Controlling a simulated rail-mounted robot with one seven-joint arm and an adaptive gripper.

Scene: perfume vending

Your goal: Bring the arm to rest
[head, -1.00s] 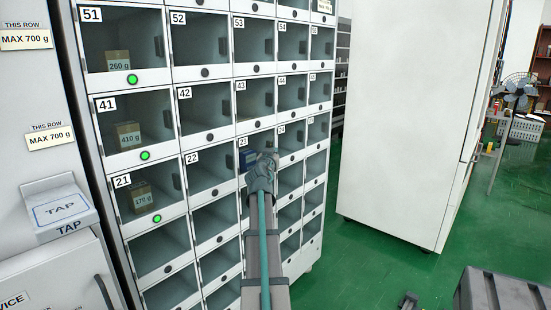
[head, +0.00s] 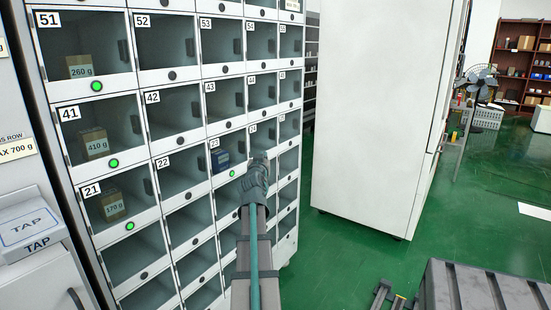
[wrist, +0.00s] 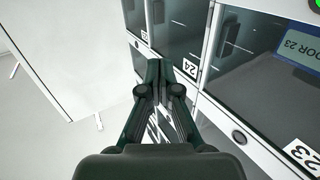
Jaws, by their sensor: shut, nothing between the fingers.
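My gripper (wrist: 159,70) is shut and empty in the wrist view, with its fingers together in front of the locker wall near the number 24 label. In the head view my gripper (head: 262,160) is small and seen from behind, at the end of my outstretched arm, just right of compartment 23. A blue box (head: 220,160) sits inside compartment 23, apart from the gripper. Its face with "DOOR 23" writing shows upper right in the wrist view (wrist: 300,42). A green light (head: 232,173) glows below compartment 23.
The locker wall (head: 178,76) holds brown boxes marked 260 g (head: 79,67), 410 g (head: 95,143) and 170 g (head: 113,204), each with a green light. A large white cabinet (head: 380,120) stands right, with open green floor (head: 340,260) before it. A dark grey case (head: 485,290) is lower right.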

